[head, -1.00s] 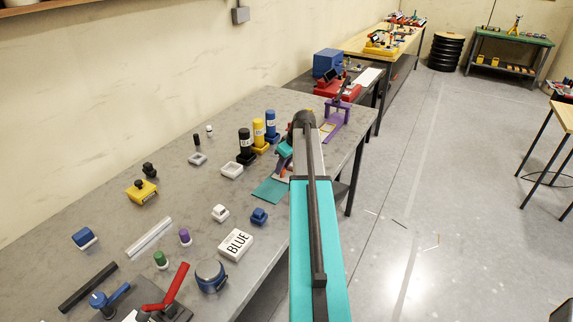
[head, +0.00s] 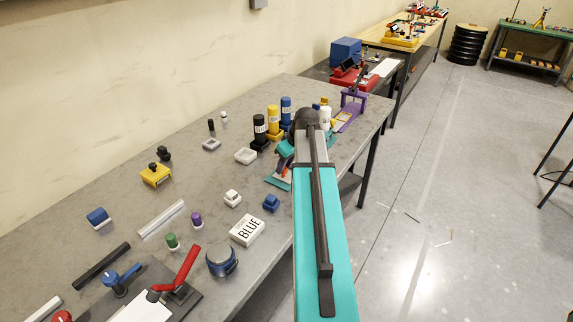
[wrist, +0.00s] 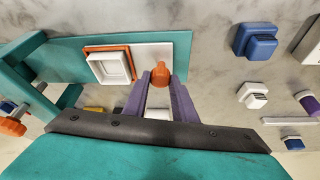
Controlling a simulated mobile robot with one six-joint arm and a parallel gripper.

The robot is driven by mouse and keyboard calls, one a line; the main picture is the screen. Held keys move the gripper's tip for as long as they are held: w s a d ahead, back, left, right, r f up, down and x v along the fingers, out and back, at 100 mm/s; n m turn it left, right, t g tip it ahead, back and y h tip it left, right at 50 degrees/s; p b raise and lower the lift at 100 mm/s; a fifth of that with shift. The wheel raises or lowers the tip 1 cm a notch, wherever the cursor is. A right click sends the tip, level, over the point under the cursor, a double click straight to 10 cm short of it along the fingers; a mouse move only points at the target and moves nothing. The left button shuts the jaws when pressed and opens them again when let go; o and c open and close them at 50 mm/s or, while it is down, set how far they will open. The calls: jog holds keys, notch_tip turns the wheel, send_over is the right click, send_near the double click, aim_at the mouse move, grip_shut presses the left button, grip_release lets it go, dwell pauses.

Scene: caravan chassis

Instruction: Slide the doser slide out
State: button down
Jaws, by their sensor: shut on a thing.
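The doser is a teal stand with a teal base plate (wrist: 70,58). In the head view the doser (head: 284,157) is partly hidden behind my arm. The doser slide (wrist: 160,52) is a pale strip lying on the plate, with an orange knob (wrist: 161,71) at its near end. A white square frame (wrist: 108,67) with an orange surround is beside it on the left. My gripper (wrist: 161,78) has its purple fingers shut on the orange knob.
Right of the doser in the wrist view are a blue block (wrist: 256,42) and a white block (wrist: 252,95). In the head view, black, yellow and blue bottles (head: 273,120) stand behind the doser.

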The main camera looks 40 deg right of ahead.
jog(key=shift+a, duration=0.3)
jog(key=c, duration=1.5)
grip_release()
jog(key=shift+o, duration=0.2)
jog(key=shift+s+d+r, duration=0.1)
jog(key=shift+r, duration=0.1)
jog(key=shift+s+r, duration=0.2)
jog(key=shift+r, duration=0.2)
jog(key=b+v, duration=0.3)
jog(key=v, duration=0.9)
jog(key=shift+r, duration=0.3)
